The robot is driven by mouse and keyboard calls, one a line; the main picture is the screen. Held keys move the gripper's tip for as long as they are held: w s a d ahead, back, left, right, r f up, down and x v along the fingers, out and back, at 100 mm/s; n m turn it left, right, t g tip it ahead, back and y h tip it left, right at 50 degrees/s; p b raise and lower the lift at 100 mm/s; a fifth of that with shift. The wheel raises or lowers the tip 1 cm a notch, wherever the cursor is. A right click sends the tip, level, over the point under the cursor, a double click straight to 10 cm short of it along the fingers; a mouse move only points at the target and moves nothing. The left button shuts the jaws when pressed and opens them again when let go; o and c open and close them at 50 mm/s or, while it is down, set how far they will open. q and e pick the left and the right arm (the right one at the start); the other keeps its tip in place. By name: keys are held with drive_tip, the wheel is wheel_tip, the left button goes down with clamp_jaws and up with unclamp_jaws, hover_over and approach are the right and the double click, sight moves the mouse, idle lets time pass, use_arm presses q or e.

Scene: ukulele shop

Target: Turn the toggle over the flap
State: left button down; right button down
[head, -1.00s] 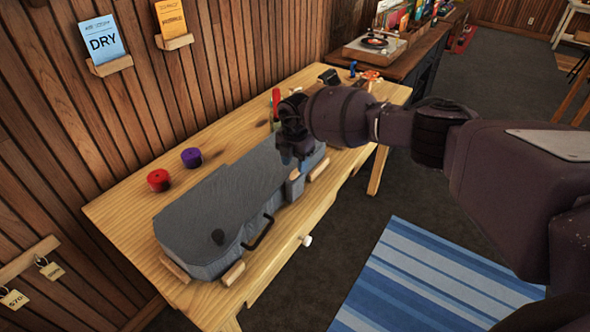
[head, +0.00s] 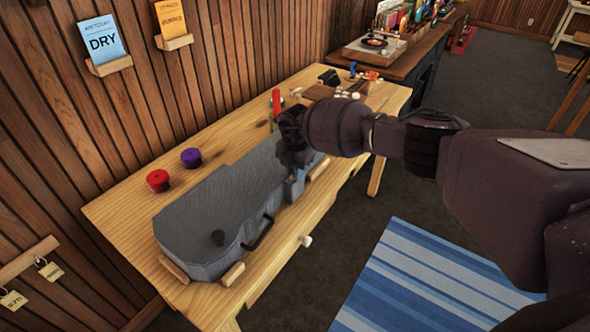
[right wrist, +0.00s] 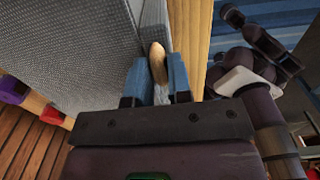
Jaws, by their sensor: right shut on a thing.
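A grey fabric case (head: 215,210) lies closed on the wooden workbench. A small grey flap (head: 291,190) shows on its front side, partly hidden by my gripper. In the right wrist view a grey strip (right wrist: 153,18), likely the flap, runs along the case edge, with the pale wooden oval toggle (right wrist: 157,58) at its near end. My right gripper (head: 290,168) is low at the case's front edge. In the right wrist view its blue fingers (right wrist: 159,82) stand on both sides of the toggle, shut on it. My left gripper is not in view.
A red roll (head: 158,180) and a purple roll (head: 191,157) stand behind the case. Wooden blocks (head: 232,274) sit against its sides. A black handle (head: 259,232) sticks out in front. Small items lie at the workbench's (head: 125,215) far end.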

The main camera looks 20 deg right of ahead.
drive_tip(key=shift+n, duration=0.4)
drive_tip(key=n+b, duration=0.1)
drive_tip(key=n, duration=0.2)
drive_tip(key=shift+n, duration=0.4)
drive_tip(key=n+b, duration=0.1)
drive_tip(key=n, duration=0.3)
drive_tip(key=shift+f+n+b, duration=0.1)
drive_tip(key=shift+n+b, duration=0.2)
drive_tip(key=n+b, duration=0.1)
drive_tip(key=n, duration=0.3)
drive_tip(key=shift+n+b, duration=0.8)
drive_tip(key=shift+n, duration=1.7)
drive_tip(key=c, duration=1)
unclamp_jaws()
drive_tip(key=shift+c, duration=0.2)
